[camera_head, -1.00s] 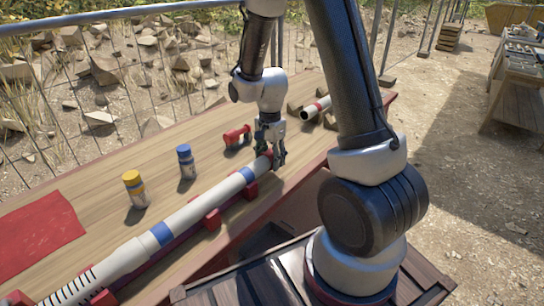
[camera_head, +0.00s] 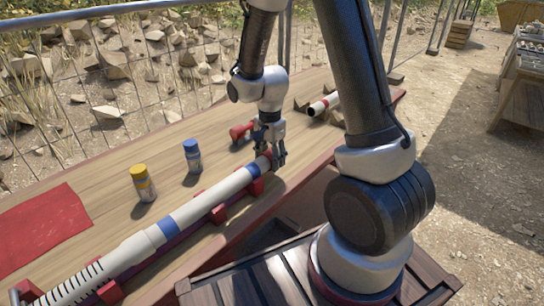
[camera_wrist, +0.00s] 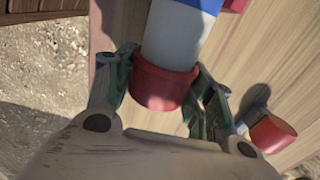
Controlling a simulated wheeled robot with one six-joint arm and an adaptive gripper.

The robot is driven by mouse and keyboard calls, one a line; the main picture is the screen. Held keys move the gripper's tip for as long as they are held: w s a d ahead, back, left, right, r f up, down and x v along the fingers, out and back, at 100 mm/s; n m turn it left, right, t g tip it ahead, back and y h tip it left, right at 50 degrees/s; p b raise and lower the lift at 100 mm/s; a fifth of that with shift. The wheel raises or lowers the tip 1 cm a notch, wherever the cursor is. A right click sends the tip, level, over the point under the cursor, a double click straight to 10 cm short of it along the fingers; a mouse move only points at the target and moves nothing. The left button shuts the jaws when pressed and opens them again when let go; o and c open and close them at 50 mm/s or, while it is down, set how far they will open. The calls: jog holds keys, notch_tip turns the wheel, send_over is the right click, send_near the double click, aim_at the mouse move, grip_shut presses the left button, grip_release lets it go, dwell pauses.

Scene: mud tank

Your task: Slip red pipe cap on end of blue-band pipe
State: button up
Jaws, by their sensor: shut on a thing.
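The blue-band pipe (camera_head: 195,209) is a long white pipe with two blue bands, lying on red supports along the front of the table. My gripper (camera_head: 270,158) is at its far right end. In the wrist view my gripper (camera_wrist: 165,95) has its fingers on both sides of the red pipe cap (camera_wrist: 163,86), shut on it. The cap surrounds the pipe's end, close below a blue band (camera_wrist: 200,4). In the head view the cap (camera_head: 264,164) is mostly hidden by the fingers. How deep the pipe sits inside the cap cannot be told.
A red dumbbell-shaped piece (camera_head: 240,131) stands behind my gripper. A yellow-capped bottle (camera_head: 143,184), a blue-capped bottle (camera_head: 192,156) and a red cloth (camera_head: 38,228) are on the table (camera_head: 105,180). A wire fence runs behind.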

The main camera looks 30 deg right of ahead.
jog(key=shift+a, duration=0.15)
jog(key=o, duration=0.9)
jog(key=shift+s, duration=0.1)
notch_tip(320, 180, up, 12)
jog(key=shift+s+n, duration=0.15)
jog(key=shift+n, duration=0.85)
jog(key=s+d+r+n+t, duration=0.1)
jog(key=s+d+r+n, duration=0.1)
jog(key=s+r+n, duration=0.2)
jog(key=s+d+r+n+t, duration=0.2)
jog(key=s+r, duration=0.3)
jog(key=s, duration=0.3)
jog(key=s+d+r+n+t, duration=0.1)
jog(key=s+d+r+n, duration=0.1)
jog(key=s+r+n, duration=0.2)
jog(key=shift+s+d+r+n, duration=0.2)
jog(key=shift+s+n, duration=0.2)
jog(key=shift+s, duration=0.4)
jog(key=shift+s+d+r+n, duration=0.1)
jog(key=shift+s+r+n, duration=0.1)
jog(key=shift+s+n, duration=0.4)
